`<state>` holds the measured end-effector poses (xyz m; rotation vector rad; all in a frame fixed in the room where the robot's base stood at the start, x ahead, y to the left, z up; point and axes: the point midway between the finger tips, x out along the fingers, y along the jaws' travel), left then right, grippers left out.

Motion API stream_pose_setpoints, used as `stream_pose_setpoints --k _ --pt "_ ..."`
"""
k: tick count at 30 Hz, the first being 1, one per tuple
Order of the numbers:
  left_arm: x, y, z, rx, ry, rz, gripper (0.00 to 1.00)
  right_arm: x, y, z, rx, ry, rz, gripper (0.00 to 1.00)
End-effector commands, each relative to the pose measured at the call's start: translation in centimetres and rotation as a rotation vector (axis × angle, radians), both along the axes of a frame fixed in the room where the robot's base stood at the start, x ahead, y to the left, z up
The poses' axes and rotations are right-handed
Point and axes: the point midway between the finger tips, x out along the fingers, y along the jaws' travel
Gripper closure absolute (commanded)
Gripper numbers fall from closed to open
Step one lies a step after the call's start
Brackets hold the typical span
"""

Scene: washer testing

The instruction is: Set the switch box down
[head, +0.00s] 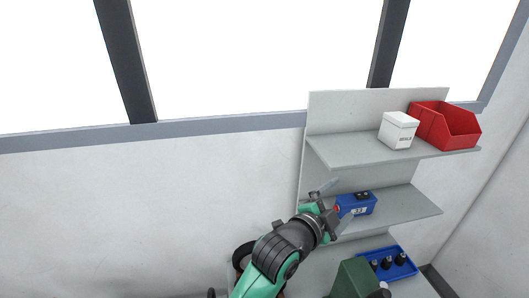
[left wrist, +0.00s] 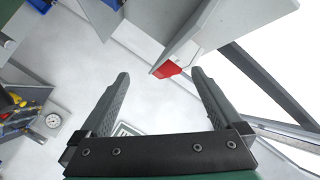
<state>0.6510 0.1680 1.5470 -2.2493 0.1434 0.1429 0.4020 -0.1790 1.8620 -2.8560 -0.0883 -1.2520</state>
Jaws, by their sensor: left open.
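The switch box (head: 357,204), blue with a dark switch on top, a pale label and a red spot at its left end, stands on the middle shelf (head: 410,205). My left gripper (head: 334,205) is at the box's left end, with its fingers spread. In the left wrist view the left gripper (left wrist: 160,75) is open, with no box held between its fingers. I cannot tell in the head view whether a finger touches the box. My right gripper is not in view.
The upper shelf (head: 350,152) holds a white box (head: 397,130) and a red bin (head: 445,125). Below is a blue tray (head: 407,269) with several dark pieces. The middle shelf is bare right of the switch box. A gauge (left wrist: 53,121) shows in the left wrist view.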

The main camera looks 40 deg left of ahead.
Motion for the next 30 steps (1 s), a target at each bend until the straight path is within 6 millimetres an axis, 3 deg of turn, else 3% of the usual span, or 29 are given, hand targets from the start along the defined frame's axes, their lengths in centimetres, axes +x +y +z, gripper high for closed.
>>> stream_pose_setpoints --k 1,3,6,10,12,15,26,30 --pt "-1.6 0.1 5.9 -0.115 -0.134 0.009 0.0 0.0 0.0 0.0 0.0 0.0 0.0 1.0" --pt "-5.0 0.3 13.5 -0.302 -0.315 -0.005 0.0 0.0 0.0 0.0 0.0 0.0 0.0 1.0" --pt "-11.7 0.6 22.3 -0.552 -0.551 -0.077 0.0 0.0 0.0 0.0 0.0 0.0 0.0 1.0" --pt "-20.0 1.0 28.9 -0.786 -0.759 -0.209 0.0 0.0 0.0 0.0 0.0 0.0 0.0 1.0" --pt "-22.9 1.1 30.6 -0.859 -0.821 -0.266 0.0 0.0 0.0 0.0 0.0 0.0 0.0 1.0" --pt "-24.9 1.2 31.5 -0.909 -0.86 -0.306 0.0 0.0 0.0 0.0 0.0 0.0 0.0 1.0" --pt "-25.0 1.2 31.6 -0.915 -0.862 -0.31 0.0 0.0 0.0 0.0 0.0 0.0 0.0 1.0" --pt "-25.0 1.2 29.9 -0.915 -0.861 -0.309 0.0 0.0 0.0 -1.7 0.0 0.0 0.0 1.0"
